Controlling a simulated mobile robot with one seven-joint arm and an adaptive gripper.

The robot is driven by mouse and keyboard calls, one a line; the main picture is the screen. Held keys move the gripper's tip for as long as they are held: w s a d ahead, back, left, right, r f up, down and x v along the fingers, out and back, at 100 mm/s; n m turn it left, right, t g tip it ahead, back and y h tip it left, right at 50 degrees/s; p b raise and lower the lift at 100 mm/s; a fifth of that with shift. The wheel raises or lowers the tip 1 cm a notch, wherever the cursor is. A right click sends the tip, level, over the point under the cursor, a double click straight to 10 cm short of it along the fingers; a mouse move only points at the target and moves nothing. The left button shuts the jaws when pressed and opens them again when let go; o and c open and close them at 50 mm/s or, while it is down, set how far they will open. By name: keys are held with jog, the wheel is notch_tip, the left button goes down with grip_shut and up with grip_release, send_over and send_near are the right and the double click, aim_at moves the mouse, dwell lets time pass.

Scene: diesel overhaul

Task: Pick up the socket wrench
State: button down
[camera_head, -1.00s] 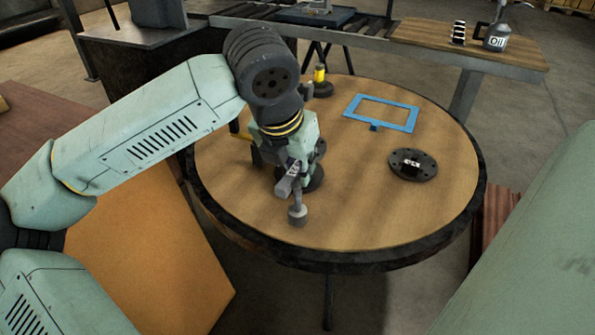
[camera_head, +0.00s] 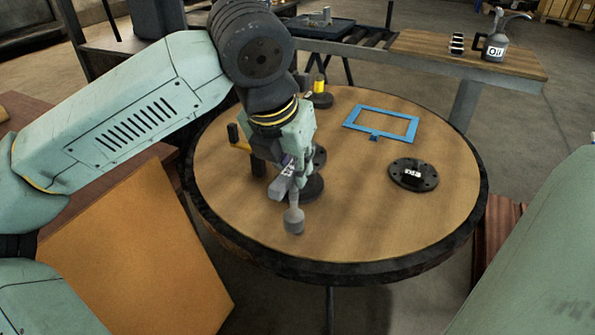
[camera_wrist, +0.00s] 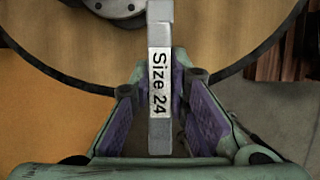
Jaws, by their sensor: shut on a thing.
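My gripper (camera_head: 283,180) is shut on the bar, over the near left part of the round table. It also shows at the bottom of the wrist view (camera_wrist: 160,110). Whether the socket touches the table is hard to tell.
The round wooden table (camera_head: 385,235) holds a blue frame (camera_head: 382,117), a dark labelled disc (camera_head: 413,174), a yellow-topped piece (camera_head: 319,92) and a yellow-handled crank (camera_head: 238,142). Dark round parts sit partly hidden behind my gripper. A bench (camera_head: 470,57) with an oil can (camera_head: 496,44) stands behind.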

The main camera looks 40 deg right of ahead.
jog(key=s+a+b, duration=0.1)
jog(key=s+a, duration=0.2)
jog(key=a, duration=0.3)
jog(key=s+a+r+b, duration=0.1)
jog(key=s+a, duration=0.3)
jog(key=a, duration=0.2)
jog(key=shift+r, duration=0.2)
jog(key=shift+a, duration=0.1)
jog(key=c, duration=2.1)
grip_release()
jog(key=shift+c, duration=0.2)
grip_shut()
